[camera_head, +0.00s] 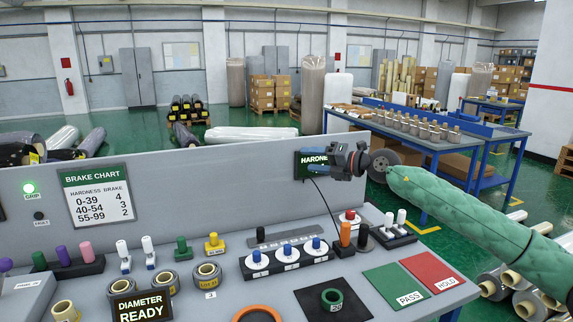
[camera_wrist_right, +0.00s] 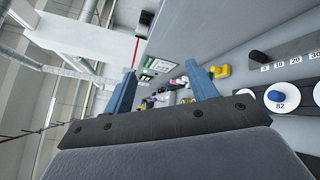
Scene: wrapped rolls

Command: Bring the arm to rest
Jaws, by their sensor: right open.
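My right arm comes in from the right in a green padded sleeve. Its gripper (camera_head: 338,160) hangs above the back of the console, in front of the upright grey panel and partly over the hardness display (camera_head: 310,164). In the right wrist view, the two blue fingers of the right gripper (camera_wrist_right: 164,88) stand apart with nothing held between them. My left gripper is not in view.
The console top holds small rolls (camera_head: 207,273), coloured pegs, a row of blue-knobbed dials (camera_head: 286,256), a green PASS pad (camera_head: 396,286) and a red HOLD pad (camera_head: 430,272). A blue table (camera_head: 440,144) with several small rolls stands behind the arm.

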